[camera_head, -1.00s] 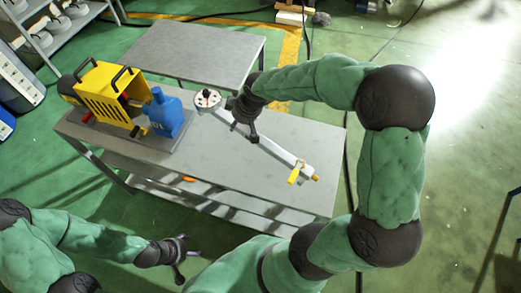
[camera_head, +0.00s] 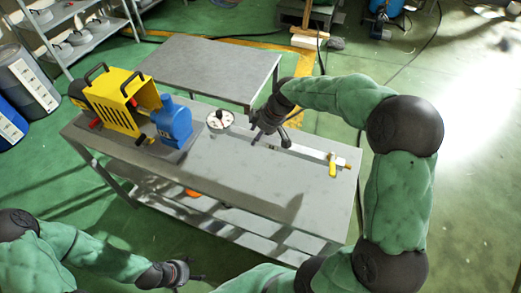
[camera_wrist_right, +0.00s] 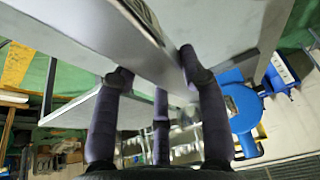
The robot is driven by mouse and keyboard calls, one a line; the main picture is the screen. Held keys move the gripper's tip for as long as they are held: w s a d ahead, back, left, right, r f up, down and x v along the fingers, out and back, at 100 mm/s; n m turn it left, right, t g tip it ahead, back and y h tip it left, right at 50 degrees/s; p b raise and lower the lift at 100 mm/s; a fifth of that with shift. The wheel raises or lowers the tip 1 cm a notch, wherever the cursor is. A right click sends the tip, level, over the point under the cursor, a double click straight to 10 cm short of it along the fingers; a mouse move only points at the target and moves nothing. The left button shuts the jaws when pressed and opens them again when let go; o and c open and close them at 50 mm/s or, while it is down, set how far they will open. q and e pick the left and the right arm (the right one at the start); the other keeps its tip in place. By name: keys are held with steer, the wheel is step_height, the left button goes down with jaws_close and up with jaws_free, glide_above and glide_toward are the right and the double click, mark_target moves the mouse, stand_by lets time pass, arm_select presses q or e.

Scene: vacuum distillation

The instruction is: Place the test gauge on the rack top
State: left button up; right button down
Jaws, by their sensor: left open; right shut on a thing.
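The test gauge has a round white dial (camera_head: 220,119) at its left end. A long pale bar (camera_head: 312,151) runs right from it to a yellow handle (camera_head: 332,170) and a brass-coloured tip. My right gripper (camera_head: 268,138) is shut on the bar near the dial. In the right wrist view the bar (camera_wrist_right: 150,55) passes between my dark fingers (camera_wrist_right: 160,100). The gauge is over the far part of a grey table with a lower shelf (camera_head: 240,185); I cannot tell whether it touches the top. My left gripper (camera_head: 187,274) is open and empty, low in front of the table.
A yellow caged machine (camera_head: 115,100) and a blue pump part (camera_head: 173,122) stand on the table's left end. A second grey table (camera_head: 205,65) is behind. Shelving (camera_head: 65,30) stands far left. The front middle of the tabletop is clear.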

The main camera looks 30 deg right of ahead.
mark_target(266, 137)
steer(key=shift+f+b, duration=1)
steer(key=shift+f, duration=1.9)
steer(key=shift+f, duration=0.15)
steer(key=c, duration=0.7)
jaws_free()
steer(key=p+v, duration=0.3)
steer(key=v, duration=0.9)
steer(key=shift+p, duration=0.4)
steer(key=shift+s, duration=0.1)
